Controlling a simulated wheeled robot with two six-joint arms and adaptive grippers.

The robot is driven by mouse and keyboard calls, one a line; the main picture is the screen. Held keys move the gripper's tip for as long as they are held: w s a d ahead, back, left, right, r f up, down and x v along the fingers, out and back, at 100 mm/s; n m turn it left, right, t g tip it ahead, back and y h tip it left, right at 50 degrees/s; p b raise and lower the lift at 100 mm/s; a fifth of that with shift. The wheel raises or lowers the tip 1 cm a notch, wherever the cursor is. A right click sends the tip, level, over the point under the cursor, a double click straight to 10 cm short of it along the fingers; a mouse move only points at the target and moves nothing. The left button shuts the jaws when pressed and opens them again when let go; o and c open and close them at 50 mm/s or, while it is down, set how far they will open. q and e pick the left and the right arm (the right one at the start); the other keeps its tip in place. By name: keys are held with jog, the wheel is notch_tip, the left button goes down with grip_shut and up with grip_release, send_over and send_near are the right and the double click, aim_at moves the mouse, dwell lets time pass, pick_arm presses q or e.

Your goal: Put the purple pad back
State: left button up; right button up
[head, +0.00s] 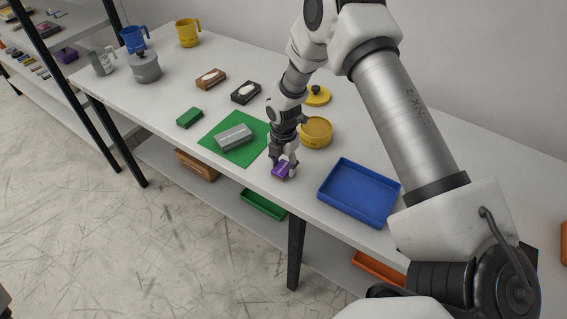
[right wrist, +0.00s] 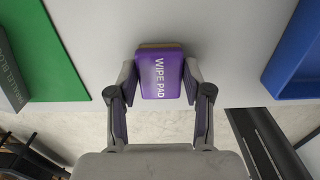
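The purple pad (head: 281,171), marked "WIPE PAD", is near the front edge of the bench, between the green mat and the blue tray. It also shows in the right wrist view (right wrist: 160,74), with a tan strip along its far edge. My right gripper (head: 284,168) points down over it. In the right wrist view its fingertips (right wrist: 160,72) lie against the two sides of the pad, which looks gripped. I cannot tell whether the pad touches the bench top. My left gripper is not in view.
The green mat (head: 218,150) bears a grey block (head: 233,137). A blue tray (head: 341,207) is to the right and a yellow tin (head: 317,131) behind. A green block (head: 190,117) lies left. The bench (head: 160,113) has free room around these. A shelf is below.

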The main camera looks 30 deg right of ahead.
aim_at(284, 166)
jog(key=shift+o, duration=0.8)
jog(key=shift+r, duration=0.1)
jog(key=shift+r, duration=0.2)
notch_tip(284, 166, up, 12)
jog(key=b, duration=0.2)
jog(key=shift+b, duration=0.4)
jog(key=shift+d+f, duration=0.1)
